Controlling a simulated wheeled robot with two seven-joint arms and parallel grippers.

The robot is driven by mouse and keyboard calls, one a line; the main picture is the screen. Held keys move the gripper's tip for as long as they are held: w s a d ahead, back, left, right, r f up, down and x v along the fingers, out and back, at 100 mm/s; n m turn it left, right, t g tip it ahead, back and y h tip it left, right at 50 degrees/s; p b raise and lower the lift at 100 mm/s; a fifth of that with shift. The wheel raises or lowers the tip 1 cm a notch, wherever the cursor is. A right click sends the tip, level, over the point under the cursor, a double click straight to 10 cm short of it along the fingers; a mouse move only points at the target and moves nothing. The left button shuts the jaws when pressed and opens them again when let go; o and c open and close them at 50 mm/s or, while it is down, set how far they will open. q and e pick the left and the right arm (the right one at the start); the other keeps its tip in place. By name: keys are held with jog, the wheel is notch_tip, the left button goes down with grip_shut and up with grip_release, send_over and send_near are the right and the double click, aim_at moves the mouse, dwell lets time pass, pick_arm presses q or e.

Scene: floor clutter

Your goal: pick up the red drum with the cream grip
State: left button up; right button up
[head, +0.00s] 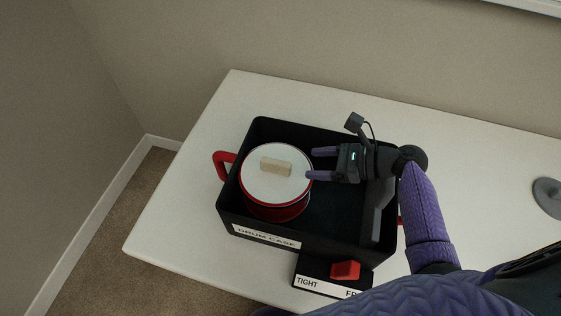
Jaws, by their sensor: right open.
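The red drum (264,196) has a white top and a red rim. It stands upright in the left part of a black case (232,219) labelled "DRUM CASE". The cream grip (276,167) is a small block on the drum's top. My right gripper (309,163) comes in from the right above the case. It is open and empty, its two purple fingers pointing left at the drum's right edge, apart from the cream grip. Whether a finger touches the drum rim I cannot tell. My left gripper does not show.
The case stands on a white table (188,208) and has red handles (224,164) at its ends. A black box marked "TIGHT" with a red lever (345,270) sits in front of it. A grey round object (549,196) lies far right. Walls stand behind.

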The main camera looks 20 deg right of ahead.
aim_at(285, 164)
jog(key=b+x, duration=0.3)
jog(key=x, duration=0.6)
jog(key=shift+a+f, duration=0.15)
jog(key=shift+a, duration=0.15)
jog(key=shift+w+a, duration=0.2)
grip_shut()
dwell(0.7)
